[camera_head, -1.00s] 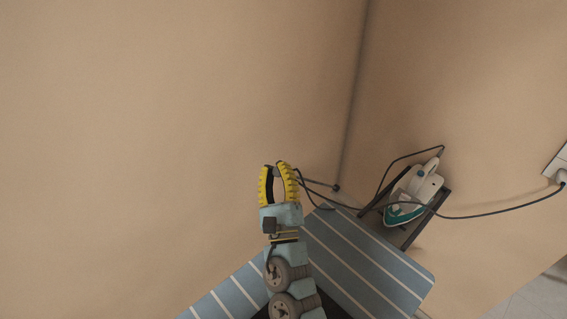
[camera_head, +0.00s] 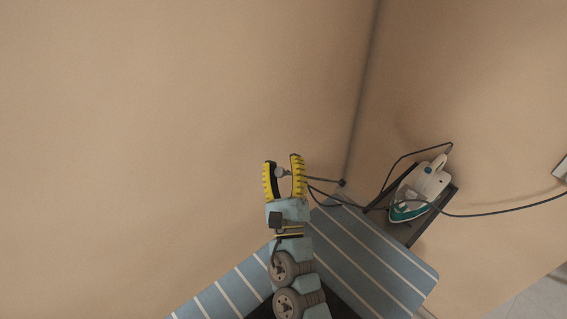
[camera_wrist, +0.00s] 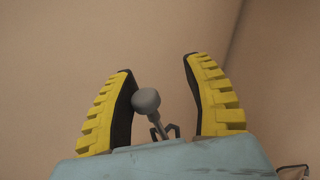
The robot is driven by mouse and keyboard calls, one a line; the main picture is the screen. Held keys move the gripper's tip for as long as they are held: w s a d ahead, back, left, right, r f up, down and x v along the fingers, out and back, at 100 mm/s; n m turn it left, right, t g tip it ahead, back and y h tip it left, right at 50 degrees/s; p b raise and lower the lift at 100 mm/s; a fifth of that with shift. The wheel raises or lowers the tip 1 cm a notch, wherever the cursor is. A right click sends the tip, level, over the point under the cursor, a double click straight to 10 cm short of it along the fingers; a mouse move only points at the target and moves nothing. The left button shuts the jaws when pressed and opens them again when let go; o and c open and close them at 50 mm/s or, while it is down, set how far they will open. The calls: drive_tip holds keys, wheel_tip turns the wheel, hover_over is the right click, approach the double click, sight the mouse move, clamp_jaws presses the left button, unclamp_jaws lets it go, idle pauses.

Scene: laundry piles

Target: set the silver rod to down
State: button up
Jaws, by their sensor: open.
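The silver rod (camera_head: 322,180) reaches from near the room corner toward my gripper in the head view. Its rounded grey knob (camera_head: 281,173) shows between my fingers there. In the wrist view the knob (camera_wrist: 146,101) is between the two fingers, nearer the left one, with the shaft running down to the right behind my palm. My gripper (camera_head: 282,161), with yellow ribbed fingers, is open around the knob. In the wrist view my gripper (camera_wrist: 156,65) shows a clear gap on the knob's right; contact on the left cannot be told.
A blue striped ironing board (camera_head: 370,262) lies below and right of my gripper. A white and teal iron (camera_head: 422,190) rests on a dark stand at its right end. A dark cord (camera_head: 490,214) runs from the iron side to the right. Beige walls meet behind.

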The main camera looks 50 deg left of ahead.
drive_tip(key=v, duration=1.1)
drive_tip(key=shift+s+d+f, duration=0.2)
drive_tip(key=shift+d, duration=0.1)
idle(0.3)
